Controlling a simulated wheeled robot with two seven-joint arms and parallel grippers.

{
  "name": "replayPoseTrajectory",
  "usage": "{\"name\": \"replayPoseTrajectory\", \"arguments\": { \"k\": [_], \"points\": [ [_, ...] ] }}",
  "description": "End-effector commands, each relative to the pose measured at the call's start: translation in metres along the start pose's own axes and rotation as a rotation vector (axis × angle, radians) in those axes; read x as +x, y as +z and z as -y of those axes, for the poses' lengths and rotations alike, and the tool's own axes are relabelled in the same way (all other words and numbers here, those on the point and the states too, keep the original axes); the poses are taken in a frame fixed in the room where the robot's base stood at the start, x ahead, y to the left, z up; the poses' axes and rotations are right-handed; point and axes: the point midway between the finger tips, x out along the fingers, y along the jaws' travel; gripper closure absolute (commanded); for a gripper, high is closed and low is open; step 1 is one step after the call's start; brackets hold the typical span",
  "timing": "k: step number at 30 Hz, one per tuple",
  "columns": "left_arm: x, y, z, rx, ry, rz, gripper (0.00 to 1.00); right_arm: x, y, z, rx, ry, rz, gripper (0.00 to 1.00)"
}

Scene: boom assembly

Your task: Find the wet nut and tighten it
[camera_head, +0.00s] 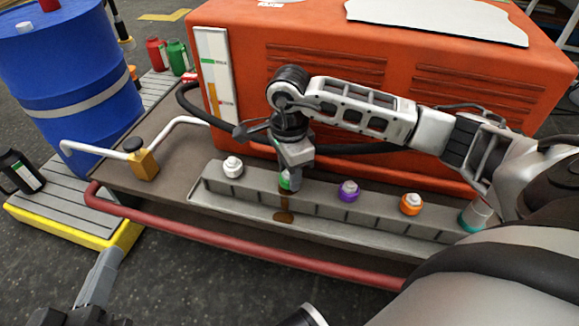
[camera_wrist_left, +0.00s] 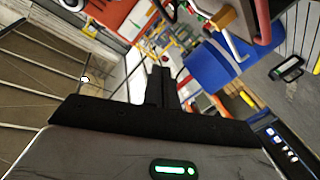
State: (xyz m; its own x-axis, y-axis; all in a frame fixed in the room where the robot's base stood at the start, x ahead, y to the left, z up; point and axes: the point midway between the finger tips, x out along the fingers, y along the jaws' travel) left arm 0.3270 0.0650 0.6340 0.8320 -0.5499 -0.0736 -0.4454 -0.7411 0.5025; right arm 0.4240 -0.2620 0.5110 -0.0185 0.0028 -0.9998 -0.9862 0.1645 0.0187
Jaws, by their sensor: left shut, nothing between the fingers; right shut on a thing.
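A grey manifold bar (camera_head: 325,205) carries a row of nuts: a white nut (camera_head: 232,166), a green nut (camera_head: 286,181), a purple nut (camera_head: 348,190), an orange nut (camera_head: 411,203) and a teal one (camera_head: 472,218) at the right end. A brown wet stain (camera_head: 284,217) lies below the green nut. My right gripper (camera_head: 288,172) points down and is shut on the green nut, hiding most of it. My left gripper (camera_head: 104,262) is at the lower left, away from the bar, shut and empty. Its closed fingers also show in the left wrist view (camera_wrist_left: 160,90).
An orange machine housing (camera_head: 400,60) with a level gauge (camera_head: 215,75) stands behind the bar. A red rail (camera_head: 240,245) runs along the front. A bent white pipe with a brass valve (camera_head: 144,163) is at left, near a blue drum (camera_head: 75,70) and a black bottle (camera_head: 20,172).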

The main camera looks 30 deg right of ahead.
Motion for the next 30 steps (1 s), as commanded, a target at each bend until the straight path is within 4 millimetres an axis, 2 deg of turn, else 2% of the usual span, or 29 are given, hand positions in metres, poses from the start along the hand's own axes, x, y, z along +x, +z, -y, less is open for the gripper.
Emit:
{"name": "replayPoseTrajectory", "arguments": {
  "k": [12, 29, 30],
  "points": [
    [0.0004, 0.0040, 0.0055, 0.051, -0.034, 0.031, 1.00, -0.0015, -0.0003, -0.0003, 0.211, 0.000, 0.004, 0.87],
    [0.0002, 0.0036, 0.0047, 0.060, -0.034, 0.031, 1.00, -0.0007, -0.0001, -0.0002, 0.245, 0.000, 0.005, 0.87],
    [0.0002, 0.0036, 0.0046, 0.059, -0.033, 0.031, 1.00, -0.0007, -0.0002, -0.0002, 0.245, 0.000, 0.005, 0.53]
  ]
}}
